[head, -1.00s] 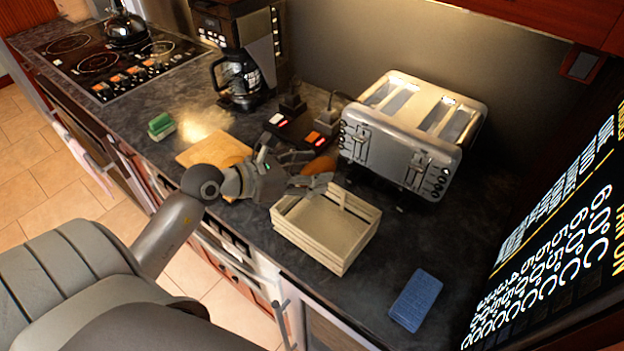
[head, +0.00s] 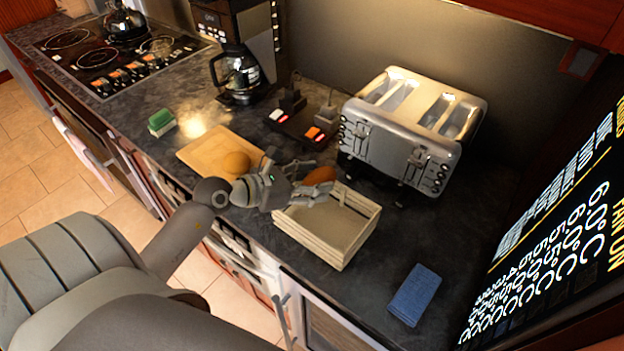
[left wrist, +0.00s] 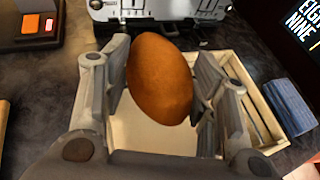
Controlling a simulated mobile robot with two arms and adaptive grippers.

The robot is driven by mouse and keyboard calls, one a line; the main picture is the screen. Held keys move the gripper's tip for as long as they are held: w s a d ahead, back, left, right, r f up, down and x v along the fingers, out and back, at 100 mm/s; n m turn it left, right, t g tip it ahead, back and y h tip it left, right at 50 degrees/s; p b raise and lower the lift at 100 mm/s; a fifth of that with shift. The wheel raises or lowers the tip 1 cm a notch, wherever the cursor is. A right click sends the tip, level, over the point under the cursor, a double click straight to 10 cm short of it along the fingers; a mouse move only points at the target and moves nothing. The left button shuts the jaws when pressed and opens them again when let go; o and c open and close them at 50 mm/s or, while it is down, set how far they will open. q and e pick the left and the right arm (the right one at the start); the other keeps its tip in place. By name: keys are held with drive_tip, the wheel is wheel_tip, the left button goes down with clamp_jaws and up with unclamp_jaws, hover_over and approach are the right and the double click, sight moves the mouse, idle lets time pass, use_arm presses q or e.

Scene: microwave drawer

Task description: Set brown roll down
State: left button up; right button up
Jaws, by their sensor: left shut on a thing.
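The brown roll (head: 321,175) is an oval bun. My left gripper (head: 318,181) is shut on it and holds it above the left rear part of the wooden crate (head: 350,251). In the left wrist view the roll (left wrist: 160,80) sits between the two fingers of my left gripper (left wrist: 162,88). The pale crate (left wrist: 245,85) shows below and behind it, partly hidden by the fingers and the roll. The visible part of the crate floor is bare. My right gripper does not show in the head view.
A steel toaster (head: 400,135) stands right behind the crate. A blue sponge-like block (head: 415,295) lies to the right. A power strip (head: 300,128) is behind the gripper.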

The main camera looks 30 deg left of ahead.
use_arm(q)
drive_tip(key=o, duration=1)
drive_tip(key=shift+r+p, duration=0.7)
drive_tip(key=shift+r, duration=0.15)
drive_tip(key=shift+s+a+f+b, duration=0.25)
drive_tip(key=shift+s+a+b, duration=0.05)
drive_tip(key=shift+s+b, duration=0.25)
drive_tip(key=shift+b+v, duration=1.5)
drive_tip(key=shift+v, duration=3.9)
drive_tip(key=shift+r, duration=0.2)
